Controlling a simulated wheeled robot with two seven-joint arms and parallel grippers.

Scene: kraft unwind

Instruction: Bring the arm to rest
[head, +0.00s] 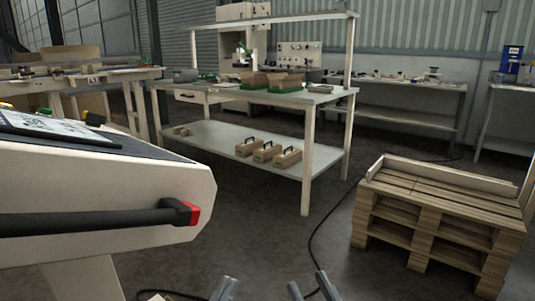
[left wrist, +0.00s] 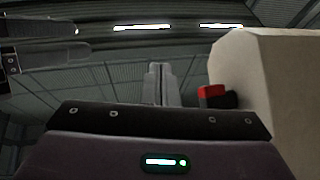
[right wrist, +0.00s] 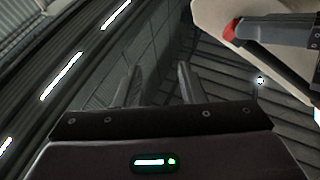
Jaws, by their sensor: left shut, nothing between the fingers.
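My left gripper (head: 226,288) shows at the bottom edge of the head view, fingers pointing up. In the left wrist view its two fingers (left wrist: 157,84) are together with nothing between them. My right gripper (head: 311,287) is just to its right at the same edge. In the right wrist view its fingers (right wrist: 158,86) stand apart with an empty gap. Both grippers are clear of the tables, to the right of the white console. Most of both arms is out of the head view.
A white console (head: 120,205) with a black handle (head: 90,220) and red end cap (head: 193,213) fills the near left. A wooden pallet stack (head: 440,205) stands at right. A two-level workbench (head: 265,95) is ahead, holding boxes. A dark cable (head: 318,235) crosses the otherwise open floor.

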